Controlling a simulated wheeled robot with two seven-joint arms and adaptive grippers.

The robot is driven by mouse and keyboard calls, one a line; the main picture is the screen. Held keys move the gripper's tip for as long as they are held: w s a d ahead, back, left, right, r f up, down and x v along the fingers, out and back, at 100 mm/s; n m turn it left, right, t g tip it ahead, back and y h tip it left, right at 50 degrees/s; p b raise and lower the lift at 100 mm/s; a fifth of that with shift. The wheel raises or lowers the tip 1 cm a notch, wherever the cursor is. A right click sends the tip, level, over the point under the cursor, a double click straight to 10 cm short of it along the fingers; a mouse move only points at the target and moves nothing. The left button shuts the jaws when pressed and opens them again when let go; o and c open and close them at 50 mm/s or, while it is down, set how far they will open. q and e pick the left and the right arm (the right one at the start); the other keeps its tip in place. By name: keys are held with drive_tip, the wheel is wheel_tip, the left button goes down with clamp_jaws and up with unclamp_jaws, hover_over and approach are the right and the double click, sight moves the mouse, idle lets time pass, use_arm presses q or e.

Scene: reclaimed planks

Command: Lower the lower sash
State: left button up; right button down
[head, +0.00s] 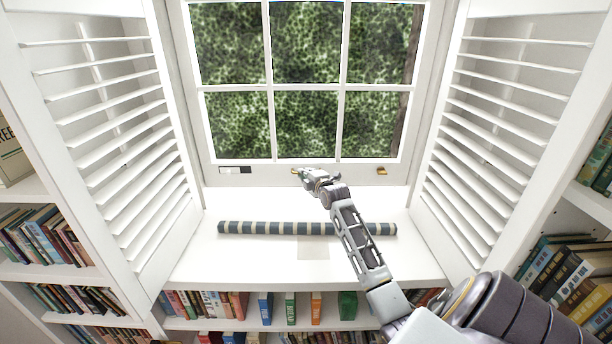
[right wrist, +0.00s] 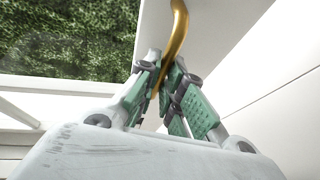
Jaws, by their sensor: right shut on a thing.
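The white lower sash (head: 340,175) has several panes with green foliage behind them. Its bottom rail stands above the white sill. A small brass lift (head: 381,171) shows on the right part of the rail. My right gripper (head: 300,173) is at the rail's middle, where another brass piece is mostly hidden by it. In the right wrist view the green-padded fingers (right wrist: 165,92) are closed around the lower end of a curved brass lift (right wrist: 179,35). My left gripper is not in view.
A striped blue and cream roll (head: 270,228) lies across the sill (head: 215,262). White louvred shutters stand open at the left (head: 125,150) and right (head: 485,140). Bookshelves fill both sides and the space below. A small black-and-white label (head: 235,170) is on the rail's left.

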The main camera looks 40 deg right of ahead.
wheel_tip(320, 180, down, 8)
drive_tip(key=shift+f+b, duration=0.1)
drive_tip(key=shift+b, duration=0.6)
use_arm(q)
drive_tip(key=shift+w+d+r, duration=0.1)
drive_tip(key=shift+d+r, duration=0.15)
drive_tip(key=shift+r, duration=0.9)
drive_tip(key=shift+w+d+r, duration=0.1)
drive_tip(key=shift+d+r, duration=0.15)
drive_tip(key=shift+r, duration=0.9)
use_arm(e)
drive_tip(key=shift+f, duration=0.45)
drive_tip(key=c, duration=1.7)
unclamp_jaws()
drive_tip(key=shift+s, duration=0.1)
drive_tip(key=shift+o, duration=0.8)
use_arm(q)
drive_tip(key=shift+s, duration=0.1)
use_arm(e)
drive_tip(key=shift+r, duration=0.2)
drive_tip(key=v, duration=1.1)
drive_tip(key=shift+s, duration=0.35)
